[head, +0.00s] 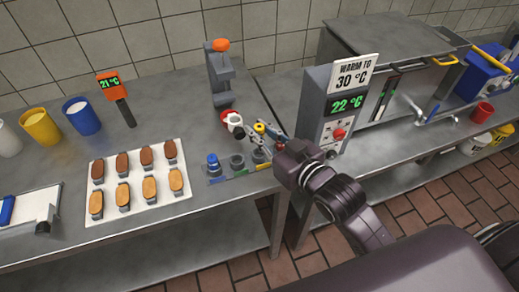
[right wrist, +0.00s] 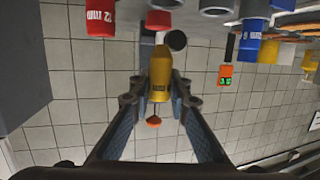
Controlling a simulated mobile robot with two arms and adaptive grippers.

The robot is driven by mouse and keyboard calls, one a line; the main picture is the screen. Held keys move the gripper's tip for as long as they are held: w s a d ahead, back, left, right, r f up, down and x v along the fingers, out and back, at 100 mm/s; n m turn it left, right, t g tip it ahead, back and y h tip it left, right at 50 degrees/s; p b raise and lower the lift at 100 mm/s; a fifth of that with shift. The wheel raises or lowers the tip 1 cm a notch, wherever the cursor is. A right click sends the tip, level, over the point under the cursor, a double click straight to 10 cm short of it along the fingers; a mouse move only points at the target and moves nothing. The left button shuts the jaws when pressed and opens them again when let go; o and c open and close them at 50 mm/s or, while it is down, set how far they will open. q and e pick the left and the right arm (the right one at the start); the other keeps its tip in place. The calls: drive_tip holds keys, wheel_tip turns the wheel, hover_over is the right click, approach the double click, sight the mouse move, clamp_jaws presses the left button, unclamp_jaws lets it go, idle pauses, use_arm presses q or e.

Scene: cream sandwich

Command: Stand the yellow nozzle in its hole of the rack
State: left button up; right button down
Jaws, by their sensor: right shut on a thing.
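The yellow nozzle (right wrist: 160,76) is between the fingertips of my right gripper (right wrist: 160,92), which is shut on it. In the head view the nozzle (head: 259,128) shows small at the tip of my right gripper (head: 268,133), above and just behind the right end of the rack. The rack (head: 239,174) stands near the table's front edge, with blue, green and yellow marks. A blue nozzle (head: 213,162) stands at its left place. The grey middle holder (head: 237,162) and right holder (head: 260,156) look empty. My left gripper is out of view.
A warming box reading 22 °C (head: 345,105) is right of my gripper. A tray of biscuits (head: 140,213) lies left.

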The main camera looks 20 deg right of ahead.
sight(259, 149)
wheel_tip(259, 149, down, 2)
drive_tip(key=shift+f, duration=0.1)
wheel_tip(259, 149, down, 4)
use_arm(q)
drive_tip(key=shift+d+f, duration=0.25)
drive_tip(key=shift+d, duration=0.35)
use_arm(e)
drive_tip(key=shift+f, duration=0.1)
drive_tip(key=shift+f, duration=0.2)
drive_tip(key=c, duration=1.8)
unclamp_jaws()
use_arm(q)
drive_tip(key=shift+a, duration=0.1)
